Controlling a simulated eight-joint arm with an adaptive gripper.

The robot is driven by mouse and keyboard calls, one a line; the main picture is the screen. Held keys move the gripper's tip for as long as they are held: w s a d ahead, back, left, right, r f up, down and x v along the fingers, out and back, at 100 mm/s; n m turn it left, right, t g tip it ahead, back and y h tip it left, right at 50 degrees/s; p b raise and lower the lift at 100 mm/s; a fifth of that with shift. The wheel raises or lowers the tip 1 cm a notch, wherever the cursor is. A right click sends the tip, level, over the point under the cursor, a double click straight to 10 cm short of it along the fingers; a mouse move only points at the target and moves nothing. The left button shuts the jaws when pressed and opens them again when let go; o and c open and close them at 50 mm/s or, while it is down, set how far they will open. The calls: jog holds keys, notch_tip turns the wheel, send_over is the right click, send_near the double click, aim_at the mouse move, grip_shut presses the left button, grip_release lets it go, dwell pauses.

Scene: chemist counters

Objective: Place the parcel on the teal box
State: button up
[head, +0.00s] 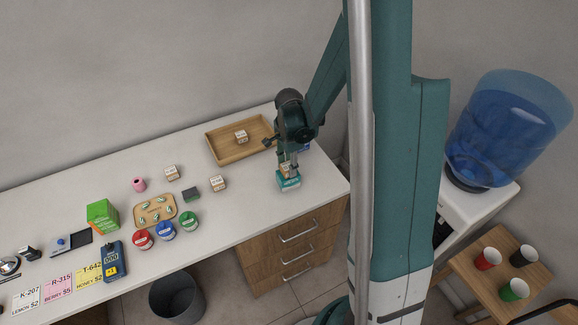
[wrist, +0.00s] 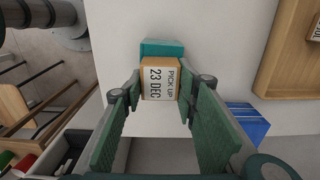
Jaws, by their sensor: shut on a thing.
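The parcel (wrist: 160,80), a small tan box with a white "PICK UP 23 DEC" label, is between the fingers of my gripper (wrist: 160,92). My gripper is shut on it. In the head view my gripper (head: 287,168) points down near the counter's right end, with the parcel partly hidden between its fingers. The teal box (head: 289,183) is on the counter directly below the parcel. In the wrist view the teal box (wrist: 162,48) shows just beyond the parcel's top edge. I cannot tell whether the parcel touches it.
A wooden tray (head: 222,157) holding a similar parcel (head: 241,136) lies behind, to the left. Two more parcels (head: 173,172) (head: 217,183) and a dark box (head: 191,194) stand left. A blue box (wrist: 247,122) is right of my gripper. The counter's right edge is close.

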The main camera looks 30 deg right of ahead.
jog(key=shift+f, duration=0.2)
jog(key=o, duration=0.9)
jog(key=shift+r, duration=0.1)
jog(key=shift+r, duration=0.2)
jog(key=shift+r, duration=5.95)
